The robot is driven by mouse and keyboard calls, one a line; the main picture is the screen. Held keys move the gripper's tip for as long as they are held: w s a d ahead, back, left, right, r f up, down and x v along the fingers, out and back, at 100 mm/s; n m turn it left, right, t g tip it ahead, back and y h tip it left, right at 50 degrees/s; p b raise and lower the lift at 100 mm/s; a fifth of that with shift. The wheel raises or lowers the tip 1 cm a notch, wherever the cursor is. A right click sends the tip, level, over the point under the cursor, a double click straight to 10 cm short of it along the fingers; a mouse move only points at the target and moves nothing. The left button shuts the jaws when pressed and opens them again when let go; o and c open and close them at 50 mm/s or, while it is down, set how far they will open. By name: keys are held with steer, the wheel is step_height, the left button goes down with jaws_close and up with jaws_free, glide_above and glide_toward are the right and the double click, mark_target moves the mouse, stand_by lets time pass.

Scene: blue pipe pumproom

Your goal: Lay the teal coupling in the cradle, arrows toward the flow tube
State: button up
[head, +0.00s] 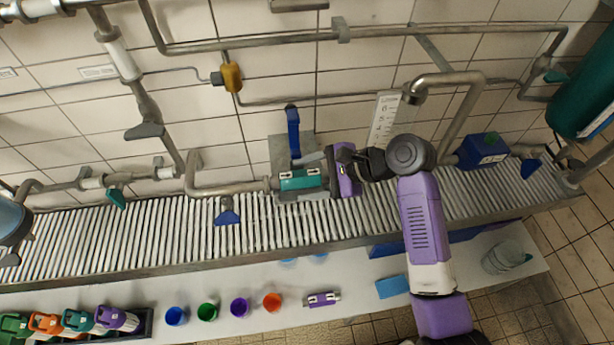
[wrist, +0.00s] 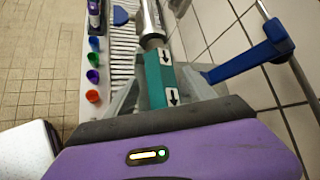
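The teal coupling (head: 300,180) lies level at the right end of a bent grey pipe, in front of a grey plate. In the wrist view the teal coupling (wrist: 158,82) shows two white labels. Their black arrows point toward my gripper, the right side in the head view. My gripper (head: 322,176) reaches in from the right, its grey fingers on either side of the coupling; whether they press on it I cannot tell. The cradle under the coupling is mostly hidden. A scaled plate (head: 386,118), possibly the flow tube, stands to the right behind my gripper.
A blue lever (head: 293,132) stands up just behind the coupling. A blue valve handle (head: 227,217) hangs to the left. A ribbed grey ledge (head: 130,240) runs below the pipes.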

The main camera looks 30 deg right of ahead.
steer(key=v, duration=0.7)
steer(key=shift+s+d+r, duration=0.2)
steer(key=shift+s+d, duration=0.05)
steer(key=shift+d, duration=0.05)
